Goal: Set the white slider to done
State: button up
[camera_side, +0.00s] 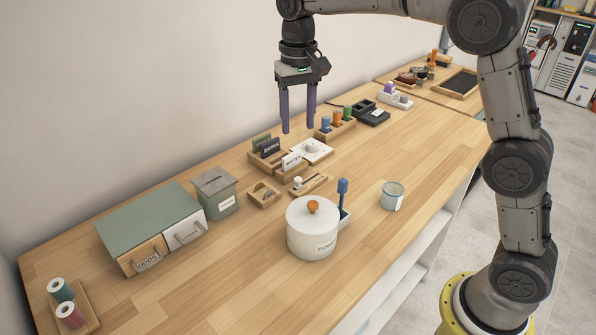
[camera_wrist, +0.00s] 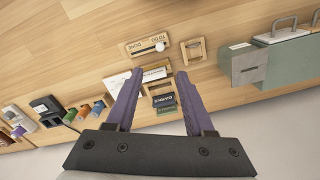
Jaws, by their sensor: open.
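The white slider knob (camera_side: 298,183) sits on a small wooden slider board (camera_side: 314,182) lying on the table, at the board's left end in the side view. In the wrist view the knob (camera_wrist: 160,46) is at the right end of the board (camera_wrist: 130,48), which carries small dark lettering; I cannot read it surely. My gripper (camera_side: 298,130) is open and empty, pointing down, high above the table and behind the slider board. Its purple fingers also show in the wrist view (camera_wrist: 160,72), with the board beyond the fingertips.
A wooden frame (camera_side: 264,195) and a green bin (camera_side: 215,192) lie left. The table's right front is clear.

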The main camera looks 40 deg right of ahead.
aim_at(298, 178)
notch_tip(298, 178, down, 14)
jog(key=shift+r, duration=0.1)
dwell(0.5)
grip_shut()
jog(key=shift+r, duration=0.1)
dwell(1.2)
